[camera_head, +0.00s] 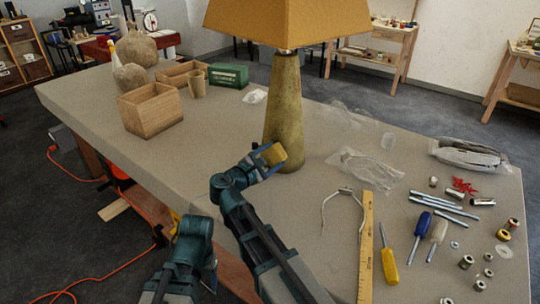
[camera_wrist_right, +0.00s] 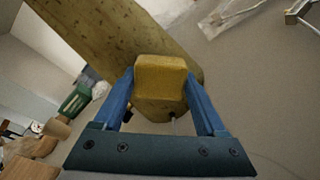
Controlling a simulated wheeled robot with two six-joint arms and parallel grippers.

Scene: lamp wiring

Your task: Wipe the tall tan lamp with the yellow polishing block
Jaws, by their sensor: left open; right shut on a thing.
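The tall tan lamp (camera_head: 284,110) stands upright on the table under an orange-tan shade (camera_head: 290,22). The yellow polishing block (camera_head: 273,154) is at the lower part of the lamp's base. My right gripper (camera_head: 268,158) is shut on the block; in the right wrist view the block (camera_wrist_right: 161,78) sits between the two blue fingers, in front of the lamp base (camera_wrist_right: 110,35). The block appears to be against the lamp, but contact cannot be told for sure. My left gripper (camera_head: 210,278) is low at the table's front edge, open, with nothing seen in it.
A wooden ruler (camera_head: 366,245), bent wire (camera_head: 340,200), screwdrivers (camera_head: 389,255) and several small metal parts lie right of the lamp. Clear plastic bags (camera_head: 365,168) lie behind them. Wooden boxes (camera_head: 150,110) and a green box (camera_head: 228,75) stand at the back left.

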